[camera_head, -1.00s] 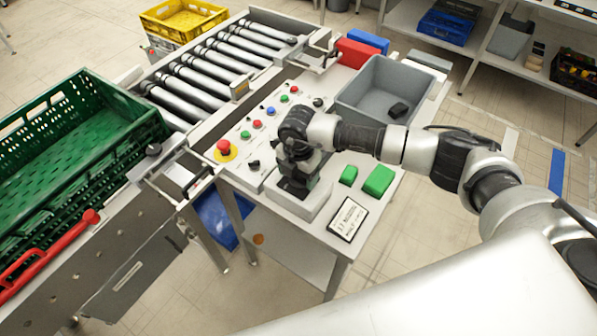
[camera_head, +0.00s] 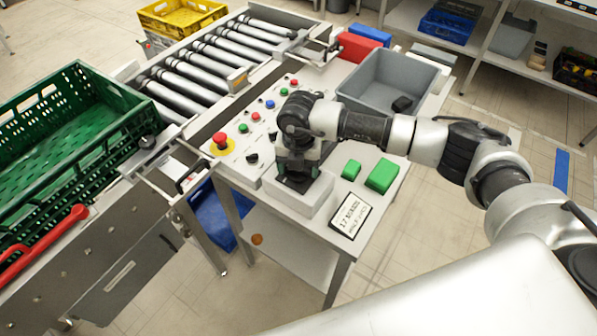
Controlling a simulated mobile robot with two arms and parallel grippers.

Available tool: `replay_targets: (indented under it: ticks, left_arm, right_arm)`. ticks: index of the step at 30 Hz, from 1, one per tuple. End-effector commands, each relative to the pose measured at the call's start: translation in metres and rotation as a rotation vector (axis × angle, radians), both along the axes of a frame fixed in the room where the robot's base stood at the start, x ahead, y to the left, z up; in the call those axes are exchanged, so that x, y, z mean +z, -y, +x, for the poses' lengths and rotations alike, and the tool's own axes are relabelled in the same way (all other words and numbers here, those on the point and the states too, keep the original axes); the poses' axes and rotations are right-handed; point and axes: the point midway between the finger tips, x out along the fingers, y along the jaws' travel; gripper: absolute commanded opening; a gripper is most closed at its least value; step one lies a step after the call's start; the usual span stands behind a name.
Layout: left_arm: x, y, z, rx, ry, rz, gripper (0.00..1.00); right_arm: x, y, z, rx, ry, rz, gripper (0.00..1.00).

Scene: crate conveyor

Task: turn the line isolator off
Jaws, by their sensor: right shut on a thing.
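My right gripper (camera_head: 297,178) points down at the top of a pale grey box (camera_head: 307,204) at the near end of the control table. It is shut on the line isolator's handle on that box. The handle is hidden by the fingers and wrist, so I cannot read its position. My left gripper is not in view.
A control panel with a red emergency button (camera_head: 221,139) and several coloured buttons lies left of my wrist. Green blocks (camera_head: 382,175), a sign card (camera_head: 351,215) and a grey bin (camera_head: 426,102) are on the right. A green crate (camera_head: 120,105) and rollers (camera_head: 205,82) lie left.

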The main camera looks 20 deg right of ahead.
Motion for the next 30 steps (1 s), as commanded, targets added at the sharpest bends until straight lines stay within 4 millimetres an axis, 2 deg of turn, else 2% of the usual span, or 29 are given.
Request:
replay_targets:
  ticks: [1,21,30]
  left_arm:
    - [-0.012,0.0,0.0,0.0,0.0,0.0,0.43]
    - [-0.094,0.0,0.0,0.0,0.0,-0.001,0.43]
    - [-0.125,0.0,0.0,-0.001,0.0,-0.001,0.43]
  right_arm:
    - [-0.004,0.0,0.001,0.045,0.005,0.001,0.47]
    - [-0.005,0.0,0.001,0.68,0.006,0.0,0.47]
    - [-0.003,0.0,0.001,0.928,0.007,0.0,0.47]
